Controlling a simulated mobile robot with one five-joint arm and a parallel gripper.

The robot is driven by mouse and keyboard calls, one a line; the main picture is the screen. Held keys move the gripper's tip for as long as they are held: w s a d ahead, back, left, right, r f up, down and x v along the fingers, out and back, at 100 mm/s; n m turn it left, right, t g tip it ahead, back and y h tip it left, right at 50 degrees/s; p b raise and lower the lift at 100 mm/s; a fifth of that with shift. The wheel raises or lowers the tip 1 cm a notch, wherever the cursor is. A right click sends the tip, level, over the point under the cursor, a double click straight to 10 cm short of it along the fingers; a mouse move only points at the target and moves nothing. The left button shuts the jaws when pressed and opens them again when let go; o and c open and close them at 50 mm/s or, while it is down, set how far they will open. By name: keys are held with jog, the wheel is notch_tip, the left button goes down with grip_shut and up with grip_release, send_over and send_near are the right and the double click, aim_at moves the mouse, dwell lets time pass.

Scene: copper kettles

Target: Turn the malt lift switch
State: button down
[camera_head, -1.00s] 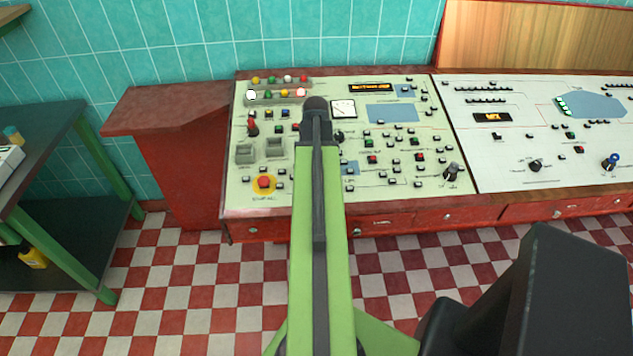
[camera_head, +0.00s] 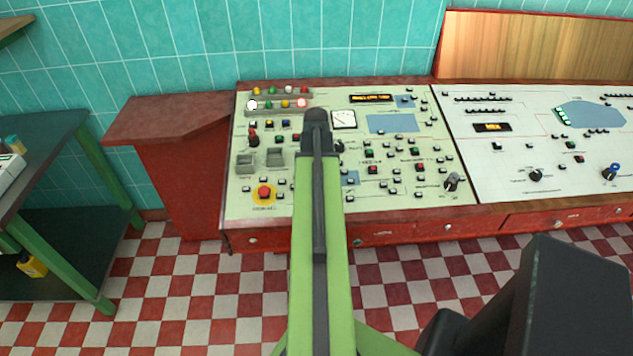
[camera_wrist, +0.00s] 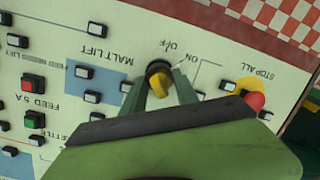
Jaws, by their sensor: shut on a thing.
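The malt lift switch (camera_wrist: 160,82) is a round dark knob with a yellow grip. In the wrist view it sits on the pale panel beside the upside-down labels MALT LIFT, ON and OFF. My gripper (camera_wrist: 163,80) is shut on the yellow grip, with one grey-green finger on either side. Which label the knob points to is hard to tell. In the head view my green arm hides the switch and the gripper.
The red STOP ALL button (camera_wrist: 254,101) is close on the right in the wrist view; it also shows in the head view (camera_head: 264,192). Small black buttons and the red FEED button (camera_wrist: 33,83) lie to the left. A green-legged table (camera_head: 100,180) stands at left.

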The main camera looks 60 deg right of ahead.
jog(key=shift+n, duration=0.6)
jog(key=shift+a+n, duration=0.1)
jog(key=shift+n, duration=3.8)
jog(key=c, duration=0.9)
grip_release()
